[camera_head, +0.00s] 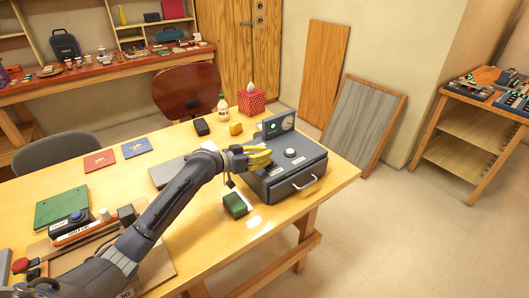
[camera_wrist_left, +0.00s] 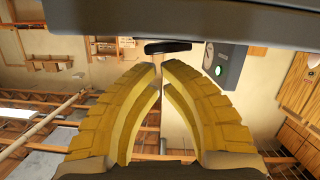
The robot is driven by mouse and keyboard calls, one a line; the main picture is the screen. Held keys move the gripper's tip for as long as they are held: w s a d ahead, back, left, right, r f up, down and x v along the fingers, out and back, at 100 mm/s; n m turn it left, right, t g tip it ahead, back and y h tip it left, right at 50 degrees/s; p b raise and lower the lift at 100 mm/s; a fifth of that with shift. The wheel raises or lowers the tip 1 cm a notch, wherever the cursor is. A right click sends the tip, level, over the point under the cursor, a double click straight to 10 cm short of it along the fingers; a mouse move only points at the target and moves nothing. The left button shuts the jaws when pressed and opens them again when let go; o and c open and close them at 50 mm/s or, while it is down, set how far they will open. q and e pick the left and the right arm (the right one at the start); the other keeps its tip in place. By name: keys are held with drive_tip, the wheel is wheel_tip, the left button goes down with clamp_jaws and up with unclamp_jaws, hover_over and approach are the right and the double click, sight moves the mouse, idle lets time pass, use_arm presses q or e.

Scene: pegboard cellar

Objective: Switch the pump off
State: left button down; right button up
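The pump looks to be the dark grey box (camera_head: 292,176) on the right end of the yellow table. It has a round knob (camera_head: 290,152) on top and a front handle. Its raised back panel (camera_head: 288,122) bears a dial and a lit green lamp (camera_head: 273,126). The lit lamp also shows in the left wrist view (camera_wrist_left: 218,71). My left gripper (camera_head: 270,157) is over the box's left part, just left of the knob. Its yellow fingers (camera_wrist_left: 160,72) come together at the tips, with nothing visible between them. A dark piece (camera_wrist_left: 167,47) shows beyond the tips. My right gripper is not in view.
A green block (camera_head: 235,205) lies left of the box, in front of my gripper. A red dotted box (camera_head: 251,102), a bottle (camera_head: 222,108) and a yellow item (camera_head: 236,129) stand behind. A grey slab (camera_head: 175,170) lies behind my arm. The table's right edge is close.

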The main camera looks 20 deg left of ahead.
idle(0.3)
use_arm(q)
drive_tip(key=shift+s+d+f+m, duration=0.2)
drive_tip(key=shift+f+m, duration=0.25)
drive_tip(key=shift+m, duration=0.05)
drive_tip(key=shift+s+d+m+t+y, duration=0.1)
drive_tip(key=shift+d+m+t+y, duration=0.15)
drive_tip(key=shift+m+y, duration=0.2)
drive_tip(key=shift+s+f, duration=0.1)
drive_tip(key=shift+f, duration=0.1)
drive_tip(key=shift+s+d+f, duration=0.1)
drive_tip(key=shift+d+f, duration=0.05)
drive_tip(key=shift+f, duration=0.3)
idle(0.6)
drive_tip(key=shift+r, duration=0.1)
wheel_tip(320, 180, up, 5)
drive_tip(key=shift+f, duration=0.1)
drive_tip(key=v, duration=1)
drive_tip(key=shift+a, duration=0.25)
